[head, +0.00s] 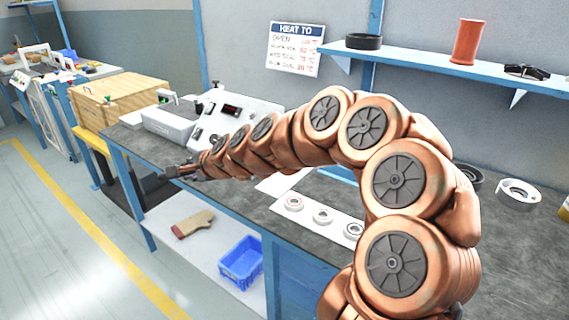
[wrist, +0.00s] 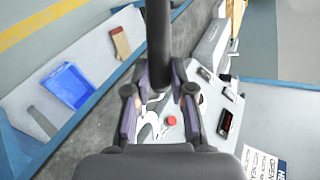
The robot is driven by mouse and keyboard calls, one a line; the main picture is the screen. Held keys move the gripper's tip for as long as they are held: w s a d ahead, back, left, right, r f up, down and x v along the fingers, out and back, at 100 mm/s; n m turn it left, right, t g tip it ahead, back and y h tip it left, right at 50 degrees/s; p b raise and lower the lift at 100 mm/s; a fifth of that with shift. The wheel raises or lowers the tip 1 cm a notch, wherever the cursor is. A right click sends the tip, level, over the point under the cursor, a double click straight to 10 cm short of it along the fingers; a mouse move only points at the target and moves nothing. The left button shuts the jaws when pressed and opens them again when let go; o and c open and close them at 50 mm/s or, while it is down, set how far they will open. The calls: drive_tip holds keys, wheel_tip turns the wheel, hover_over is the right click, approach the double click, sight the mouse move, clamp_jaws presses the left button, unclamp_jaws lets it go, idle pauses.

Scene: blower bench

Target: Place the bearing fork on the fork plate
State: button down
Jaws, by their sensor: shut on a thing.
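My gripper (head: 178,172) is at the far left end of my outstretched arm, by the bench's front edge. In the wrist view its two fingers (wrist: 160,108) are closed in on a long dark bar (wrist: 158,38), which appears to be the bearing fork's handle. A pale forked shape (wrist: 148,124) shows between the fingers below the bar; I cannot tell for sure whether it belongs to the fork. In the head view the held thing is too small and dark to make out. I cannot identify the fork plate with certainty.
A white control unit (head: 238,112) with a display and a grey box (head: 170,121) stand behind my gripper. Bearing rings lie on a white plate (head: 337,228). A blue bin (head: 241,262) and a brown-red object (head: 193,225) rest on the lower shelf. A wooden crate (head: 118,97) stands left.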

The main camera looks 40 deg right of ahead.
drive_tip(key=shift+m+t+h, duration=0.3)
drive_tip(key=shift+m+h, duration=0.2)
drive_tip(key=d, duration=0.3)
drive_tip(key=w+d+r+b, duration=0.1)
drive_tip(key=d, duration=0.2)
drive_tip(key=w+d+r, duration=0.1)
drive_tip(key=d, duration=0.2)
drive_tip(key=shift+w+d+r, duration=0.1)
drive_tip(key=shift+w+d, duration=0.05)
drive_tip(key=shift+d, duration=0.2)
drive_tip(key=s+d+m+h+b, duration=0.1)
drive_tip(key=s+d+b, duration=0.15)
drive_tip(key=d, duration=0.85)
drive_tip(key=s+d+m+h+b, duration=0.15)
drive_tip(key=d+b, duration=0.25)
drive_tip(key=d, duration=0.6)
wheel_tip(320, 180, down, 10)
drive_tip(key=shift+s+d+r+b, duration=0.1)
drive_tip(key=shift+s+b, duration=0.05)
drive_tip(key=shift+b, duration=0.6)
drive_tip(key=c, duration=1.3)
unclamp_jaws()
